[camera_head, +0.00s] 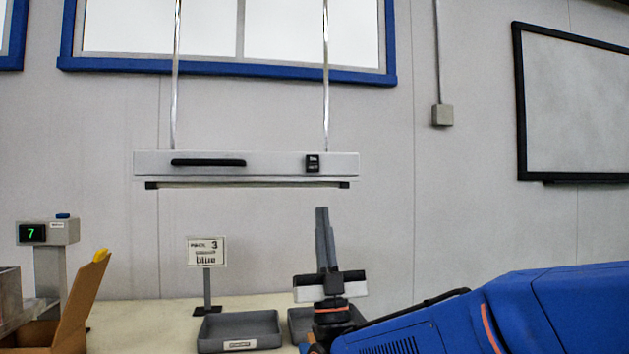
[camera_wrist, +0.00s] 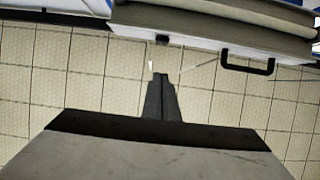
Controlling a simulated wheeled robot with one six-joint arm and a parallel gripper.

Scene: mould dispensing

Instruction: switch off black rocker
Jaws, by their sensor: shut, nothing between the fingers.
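The black rocker (camera_head: 312,163) is a small dark switch on the front of a pale hanging lamp housing (camera_head: 280,163), toward its right end. In the wrist view a small dark block (camera_wrist: 162,39) on the housing edge looks like the same rocker. My gripper (camera_head: 321,210) points upward below the housing, roughly under the rocker and apart from it. Its fingers are together with nothing between them. In the wrist view my gripper (camera_wrist: 160,76) has its tips short of the dark block. I cannot read the rocker's on or off position.
A black handle (camera_head: 208,162) sits on the housing's left part. Two thin rods (camera_head: 326,80) hold up the housing. Wall space right of the housing is open.

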